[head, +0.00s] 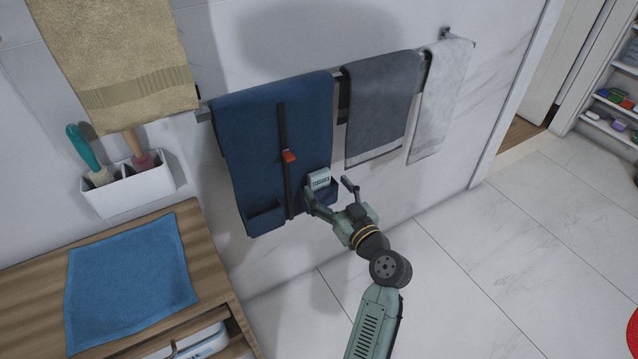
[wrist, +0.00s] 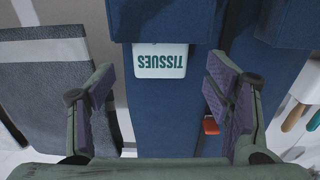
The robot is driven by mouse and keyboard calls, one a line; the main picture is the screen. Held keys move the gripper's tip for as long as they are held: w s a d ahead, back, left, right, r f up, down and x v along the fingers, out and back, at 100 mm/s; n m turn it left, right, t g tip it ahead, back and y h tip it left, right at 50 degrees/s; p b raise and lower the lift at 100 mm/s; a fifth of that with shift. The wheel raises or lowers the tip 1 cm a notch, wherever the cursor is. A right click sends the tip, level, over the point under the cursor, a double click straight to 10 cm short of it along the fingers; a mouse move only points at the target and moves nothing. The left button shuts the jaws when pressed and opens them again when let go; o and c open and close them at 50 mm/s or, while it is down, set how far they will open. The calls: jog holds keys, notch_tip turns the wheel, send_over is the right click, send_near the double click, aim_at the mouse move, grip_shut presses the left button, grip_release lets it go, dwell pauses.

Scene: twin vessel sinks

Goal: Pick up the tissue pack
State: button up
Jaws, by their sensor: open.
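The tissue pack (head: 319,180) is a small white pack with green "TISSUES" lettering. It sticks out of a pocket on the blue hanging organizer (head: 275,120), and its lower part is hidden in the pocket. In the wrist view the pack (wrist: 160,60) appears upside down, centred between the fingers and beyond their tips. My gripper (head: 330,188) is open and empty, close in front of the pack. In the wrist view my gripper's two purple-padded fingers (wrist: 160,84) are spread wide on either side, with no visible contact with the pack.
A dark strap with a red buckle (head: 289,156) runs down the organizer beside the pack. A grey towel (head: 380,105) and a white towel (head: 441,95) hang to the right on the same rail. A wooden counter with a blue cloth (head: 130,280) stands at left.

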jog(key=shift+x, duration=1.3)
jog(key=shift+c, duration=0.4)
jog(key=c, duration=0.9)
